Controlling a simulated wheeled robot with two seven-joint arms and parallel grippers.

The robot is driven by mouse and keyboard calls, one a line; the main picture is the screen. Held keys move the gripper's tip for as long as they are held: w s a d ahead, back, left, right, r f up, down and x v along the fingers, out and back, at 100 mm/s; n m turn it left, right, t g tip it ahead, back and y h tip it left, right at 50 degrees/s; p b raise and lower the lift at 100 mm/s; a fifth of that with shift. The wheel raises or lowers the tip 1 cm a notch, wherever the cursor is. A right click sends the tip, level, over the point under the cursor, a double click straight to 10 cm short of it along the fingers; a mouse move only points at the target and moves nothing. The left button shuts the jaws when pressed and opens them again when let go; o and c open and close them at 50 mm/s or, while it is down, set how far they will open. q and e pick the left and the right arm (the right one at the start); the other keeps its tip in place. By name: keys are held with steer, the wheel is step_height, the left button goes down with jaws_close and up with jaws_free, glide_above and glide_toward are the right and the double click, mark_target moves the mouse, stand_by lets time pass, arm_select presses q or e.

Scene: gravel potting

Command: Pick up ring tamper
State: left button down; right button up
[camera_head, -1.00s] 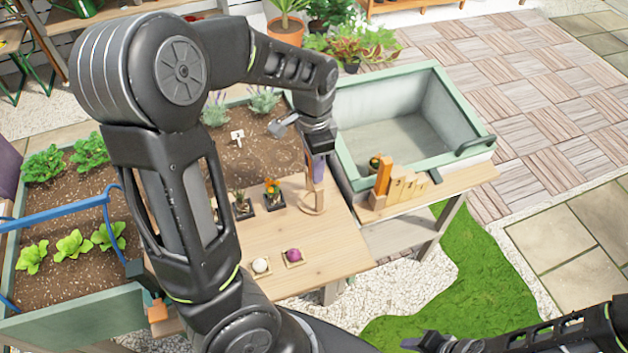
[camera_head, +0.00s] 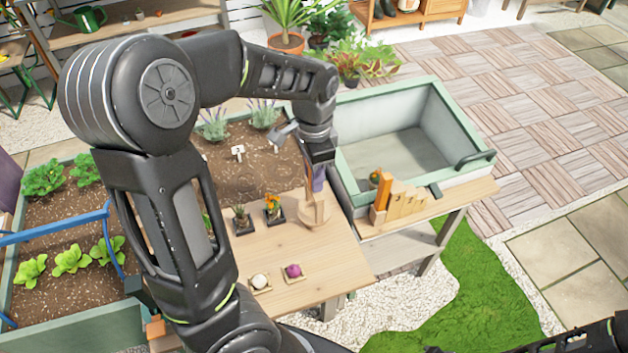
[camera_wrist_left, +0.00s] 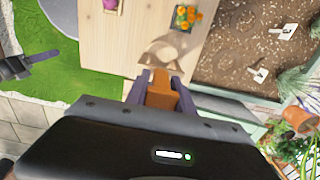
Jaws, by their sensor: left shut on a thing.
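The ring tamper (camera_head: 315,214) is a light wooden tool with an upright handle and a round ring base. It stands near the right end of the wooden table (camera_head: 255,245); I cannot tell whether its base touches the top. My left gripper (camera_head: 318,180) is above it, shut on its handle. In the left wrist view, the brown handle (camera_wrist_left: 162,95) sits between the fingertips, with the pale ring (camera_wrist_left: 165,52) beyond. My fingers hide part of the handle. My right arm (camera_head: 590,340) shows only at the bottom right; its jaws are too cut off to read.
Two small potted plants (camera_head: 273,208) stand just left of the tamper. A white ball (camera_head: 260,282) and a purple ball (camera_head: 293,270) sit on small trays in front. A stepped wooden block (camera_head: 400,200) stands to the right, before the grey-green basin (camera_head: 400,150).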

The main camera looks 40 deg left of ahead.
arm_select(q)
step_height(320, 180, up, 8)
steer(key=shift+r, duration=0.15)
stand_by(0.6)
